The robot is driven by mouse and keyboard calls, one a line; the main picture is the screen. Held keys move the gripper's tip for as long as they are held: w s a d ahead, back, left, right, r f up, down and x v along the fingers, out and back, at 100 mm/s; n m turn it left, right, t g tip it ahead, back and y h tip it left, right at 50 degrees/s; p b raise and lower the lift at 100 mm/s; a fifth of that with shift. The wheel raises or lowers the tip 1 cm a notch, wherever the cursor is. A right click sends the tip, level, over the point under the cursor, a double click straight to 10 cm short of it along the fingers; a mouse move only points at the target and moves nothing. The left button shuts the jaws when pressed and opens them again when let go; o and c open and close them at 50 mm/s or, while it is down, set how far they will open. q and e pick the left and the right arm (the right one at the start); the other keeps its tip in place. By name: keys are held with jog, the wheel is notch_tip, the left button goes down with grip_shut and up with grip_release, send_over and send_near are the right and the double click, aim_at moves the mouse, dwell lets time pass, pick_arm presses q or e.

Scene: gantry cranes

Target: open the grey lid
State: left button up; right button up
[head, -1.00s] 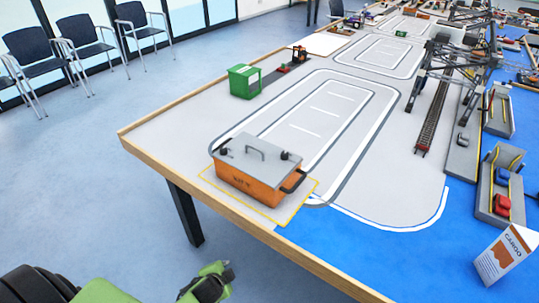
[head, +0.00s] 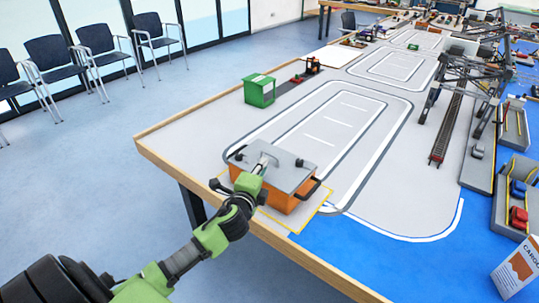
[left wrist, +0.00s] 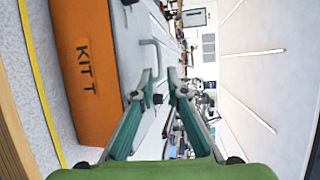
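The grey lid (head: 291,177) lies flat and closed on an orange box (head: 278,199) at the table's near corner. In the left wrist view the lid (left wrist: 125,45) has a raised grey handle (left wrist: 153,48), and the box side (left wrist: 85,75) reads "KIT". My left gripper (head: 262,166) reaches over the lid near its handle, which it partly hides in the head view. In the left wrist view its two fingers (left wrist: 162,84) are apart with nothing held; the handle is just ahead of the left-hand finger. Contact cannot be told. My right gripper is not in view.
A yellow outline (head: 325,205) surrounds the box. A green container (head: 259,90) stands farther back on the table. Gantry cranes (head: 470,75) and rail track are at the right. A cargo carton (head: 518,268) stands at the lower right. The grey track area behind the box is clear.

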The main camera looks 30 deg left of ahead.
aim_at(269, 155)
pick_arm(q)
jog(key=x, duration=0.8)
jog(key=shift+w+f, duration=0.1)
jog(key=shift+w, duration=0.25)
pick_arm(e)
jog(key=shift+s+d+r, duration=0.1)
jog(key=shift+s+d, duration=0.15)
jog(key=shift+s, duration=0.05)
pick_arm(q)
jog(key=shift+c, duration=0.4)
grip_shut()
jog(key=shift+s, duration=0.1)
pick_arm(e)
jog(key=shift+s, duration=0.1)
